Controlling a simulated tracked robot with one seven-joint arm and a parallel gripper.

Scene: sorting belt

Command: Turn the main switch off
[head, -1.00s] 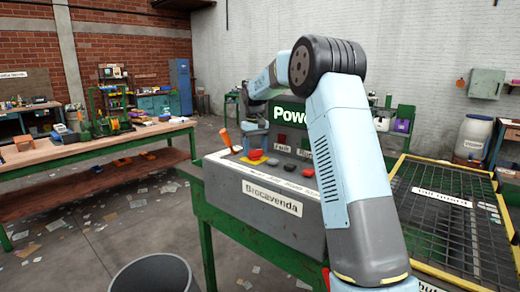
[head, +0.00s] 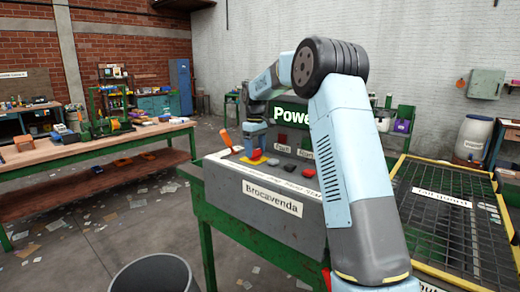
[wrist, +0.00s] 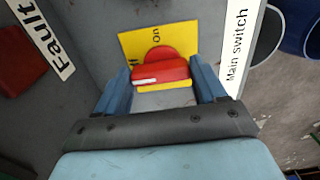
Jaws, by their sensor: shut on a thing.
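The main switch is a red knob (wrist: 160,68) on a yellow plate (wrist: 132,43) in the wrist view. Its "Main switch" label (wrist: 237,50) is beside it on the right. "On" is readable above the knob; another word at its left, ending in "f", is partly covered. A white mark shows at the knob's lower left end. My gripper (wrist: 162,86) is shut on the red knob, one blue finger on each side.
A "Fault" label (wrist: 47,40) and a red part (wrist: 20,62) are left of the knob. A mesh guard (head: 440,215) is at right.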

